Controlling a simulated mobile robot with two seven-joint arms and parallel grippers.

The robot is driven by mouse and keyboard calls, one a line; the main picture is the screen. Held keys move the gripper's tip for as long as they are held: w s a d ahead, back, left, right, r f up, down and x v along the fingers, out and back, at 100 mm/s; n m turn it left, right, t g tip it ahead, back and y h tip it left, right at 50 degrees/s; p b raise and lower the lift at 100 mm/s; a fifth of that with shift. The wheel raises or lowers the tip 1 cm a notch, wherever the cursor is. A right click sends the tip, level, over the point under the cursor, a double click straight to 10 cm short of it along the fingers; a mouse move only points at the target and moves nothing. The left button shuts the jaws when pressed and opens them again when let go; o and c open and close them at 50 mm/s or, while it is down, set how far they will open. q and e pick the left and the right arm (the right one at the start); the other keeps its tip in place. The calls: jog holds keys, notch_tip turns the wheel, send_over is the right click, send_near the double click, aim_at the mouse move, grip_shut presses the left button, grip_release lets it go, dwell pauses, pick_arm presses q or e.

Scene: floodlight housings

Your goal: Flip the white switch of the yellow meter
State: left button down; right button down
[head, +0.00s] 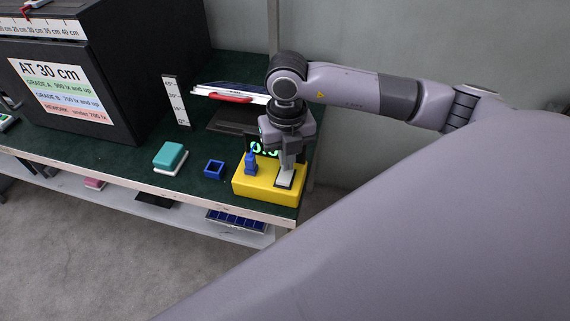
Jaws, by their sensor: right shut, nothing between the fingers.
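The yellow meter (262,192) sits at the right front corner of the green-topped bench. Its white switch (284,180) is on the top face at the right. A dark display with green digits stands behind it, partly hidden by my right gripper. A small blue piece (251,161) stands upright on the meter's left part. My right gripper (287,168) points down right over the switch, shut and empty. Its fingertips are at or just above the switch; I cannot tell if they touch. The switch's tilt is unclear. My left gripper is out of view.
A small blue open box (214,169) and a teal block on a white base (170,158) stand left of the meter. A ruled upright strip (176,102), a red-handled item (230,97) and a large black box (110,85) are farther back. The bench's front edge is close.

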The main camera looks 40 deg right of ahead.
notch_tip(320, 180, up, 6)
jog(key=p, duration=0.3)
jog(key=shift+p, duration=0.35)
dwell(0.3)
